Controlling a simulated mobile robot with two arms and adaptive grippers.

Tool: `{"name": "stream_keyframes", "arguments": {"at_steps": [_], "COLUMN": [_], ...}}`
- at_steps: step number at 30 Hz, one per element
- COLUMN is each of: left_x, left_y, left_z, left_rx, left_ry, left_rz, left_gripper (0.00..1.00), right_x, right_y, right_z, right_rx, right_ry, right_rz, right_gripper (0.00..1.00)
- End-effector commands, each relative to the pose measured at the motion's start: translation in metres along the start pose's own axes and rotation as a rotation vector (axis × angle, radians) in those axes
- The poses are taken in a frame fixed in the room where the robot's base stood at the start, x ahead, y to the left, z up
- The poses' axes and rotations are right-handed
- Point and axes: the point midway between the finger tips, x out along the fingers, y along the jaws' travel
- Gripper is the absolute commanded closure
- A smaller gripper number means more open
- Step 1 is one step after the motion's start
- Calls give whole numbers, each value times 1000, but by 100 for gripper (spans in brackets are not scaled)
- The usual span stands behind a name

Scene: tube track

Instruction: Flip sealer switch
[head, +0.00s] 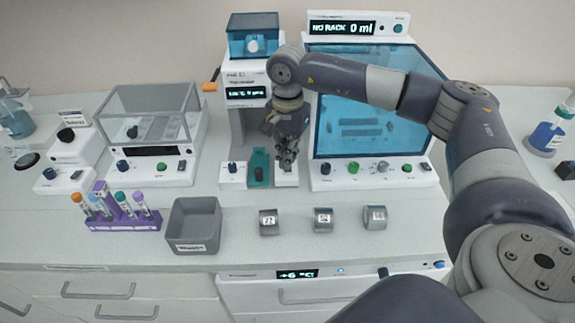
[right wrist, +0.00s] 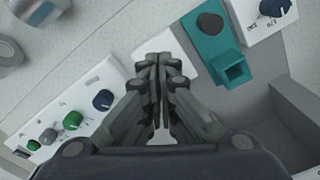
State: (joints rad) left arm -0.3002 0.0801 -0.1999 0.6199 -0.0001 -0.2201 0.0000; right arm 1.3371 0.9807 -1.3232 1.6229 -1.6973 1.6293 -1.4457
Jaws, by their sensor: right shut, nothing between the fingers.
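The sealer (head: 246,93), as I take it, is the tall unit in the middle of the bench, with a lit display and an orange handle on its left. At its foot are a small white panel with a dark knob (head: 233,168), a teal block (head: 259,168) with a dark knob, and a white pad (head: 285,179). My right gripper (head: 287,160) points down over the pad, just right of the teal block (right wrist: 213,50). Its fingers are together and empty in the right wrist view (right wrist: 160,65). A switch under the fingers is hidden. My left gripper is out of view.
The blue-windowed dispenser (head: 365,105) with a knob panel stands close right of the gripper. A clear-lidded unit (head: 155,115) stands left. In front are a tube rack (head: 122,215), a grey bin (head: 193,225) and three small metal pieces (head: 323,220). Bench between is clear.

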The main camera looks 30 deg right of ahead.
Motion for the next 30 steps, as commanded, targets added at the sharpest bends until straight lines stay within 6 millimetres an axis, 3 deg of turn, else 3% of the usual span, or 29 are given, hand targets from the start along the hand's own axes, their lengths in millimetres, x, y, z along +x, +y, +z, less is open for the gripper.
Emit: {"name": "stream_keyframes", "arguments": {"at_steps": [30], "left_x": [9], "left_y": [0], "left_z": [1], "left_rx": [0], "left_ry": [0], "left_rz": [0], "left_gripper": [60], "right_x": [11], "right_y": [0], "right_z": [0], "right_rx": [0], "right_ry": [0], "right_rz": [0], "right_gripper": [100]}}
